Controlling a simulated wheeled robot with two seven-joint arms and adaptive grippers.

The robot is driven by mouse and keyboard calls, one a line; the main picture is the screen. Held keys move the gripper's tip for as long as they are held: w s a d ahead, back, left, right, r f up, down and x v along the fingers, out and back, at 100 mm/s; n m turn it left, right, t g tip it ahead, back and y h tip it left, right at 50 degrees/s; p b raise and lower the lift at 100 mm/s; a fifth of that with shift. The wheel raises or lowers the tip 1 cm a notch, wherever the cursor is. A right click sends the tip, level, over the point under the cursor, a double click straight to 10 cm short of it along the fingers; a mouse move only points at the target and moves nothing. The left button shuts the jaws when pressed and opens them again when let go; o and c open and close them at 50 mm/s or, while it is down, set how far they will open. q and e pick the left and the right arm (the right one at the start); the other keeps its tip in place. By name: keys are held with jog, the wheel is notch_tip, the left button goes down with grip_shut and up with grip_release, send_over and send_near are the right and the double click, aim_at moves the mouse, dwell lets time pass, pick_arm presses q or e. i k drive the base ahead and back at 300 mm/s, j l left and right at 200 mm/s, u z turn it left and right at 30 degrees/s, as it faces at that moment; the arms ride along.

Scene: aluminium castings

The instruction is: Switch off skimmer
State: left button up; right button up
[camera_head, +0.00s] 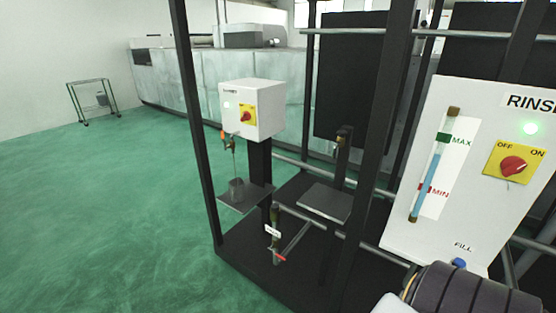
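A white control box (256,108) stands on a dark post in the middle of the head view. Its small black label is too blurred to read surely. On its front is a yellow plate with a red rotary knob (246,113); the knob's exact pointing is too small to tell. A pale green lamp (227,105) is at the left of that face and looks lit.
A larger white panel (410,238) marked RINSE, with a lit green lamp, OFF/ON red knob (513,165) and level tube (436,165), stands at right. Dark uprights (196,125) and pipes frame the station. Small metal shelves (325,202) jut out below. Green floor at left is open.

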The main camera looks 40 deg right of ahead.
aim_at(246, 116)
jog(key=z, duration=1.1)
